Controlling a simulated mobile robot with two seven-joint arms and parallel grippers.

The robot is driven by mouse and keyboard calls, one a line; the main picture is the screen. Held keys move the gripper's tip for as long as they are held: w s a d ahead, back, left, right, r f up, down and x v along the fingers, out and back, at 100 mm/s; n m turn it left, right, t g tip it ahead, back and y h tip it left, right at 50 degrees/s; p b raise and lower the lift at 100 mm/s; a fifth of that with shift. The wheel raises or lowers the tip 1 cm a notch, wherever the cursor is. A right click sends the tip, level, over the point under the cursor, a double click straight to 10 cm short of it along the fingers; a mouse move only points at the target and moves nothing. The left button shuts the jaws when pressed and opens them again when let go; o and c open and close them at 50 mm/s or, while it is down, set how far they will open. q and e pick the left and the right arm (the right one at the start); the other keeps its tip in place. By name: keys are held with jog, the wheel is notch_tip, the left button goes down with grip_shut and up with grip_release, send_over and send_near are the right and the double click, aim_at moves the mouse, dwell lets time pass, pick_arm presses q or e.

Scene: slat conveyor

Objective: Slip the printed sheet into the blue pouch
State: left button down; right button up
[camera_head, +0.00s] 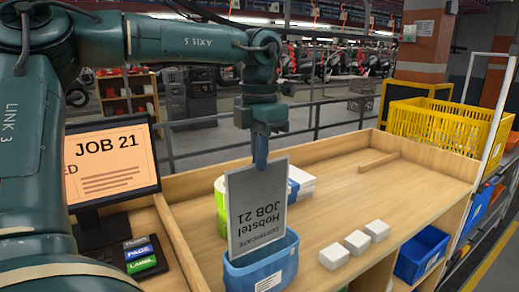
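My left gripper (260,154) comes down from above and is shut on the top edge of the printed sheet (257,190). The sheet is grey, hangs nearly upright and slightly tilted, and its text, with "JOB 21" and "CERTIFICATE", reads upside down. The blue pouch (262,273) stands open-topped on the wooden bench directly below, with a pale label on its front. The sheet's lower edge is at the pouch's mouth, along the front rim; I cannot tell how far inside it is. My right gripper is not in view.
A green roll (220,204) and a white-and-blue box (300,183) stand behind the sheet. Several white blocks (357,242) lie right of the pouch. A monitor (110,165) stands left. A blue bin (422,254) and yellow crate (440,127) are at right.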

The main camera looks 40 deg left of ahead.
aim_at(259, 193)
pick_arm(q)
jog(key=shift+f+b, duration=0.45)
jog(key=shift+f, duration=0.45)
jog(key=shift+f+b, duration=1.2)
jog(key=shift+f, duration=0.45)
jog(key=shift+f+b, duration=1)
jog(key=shift+f, duration=0.6)
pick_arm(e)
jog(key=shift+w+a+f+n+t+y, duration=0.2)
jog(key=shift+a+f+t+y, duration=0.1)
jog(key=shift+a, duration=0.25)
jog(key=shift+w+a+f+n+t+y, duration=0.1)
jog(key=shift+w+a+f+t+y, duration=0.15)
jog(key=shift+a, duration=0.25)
pick_arm(q)
jog(key=c, duration=1.6)
grip_release()
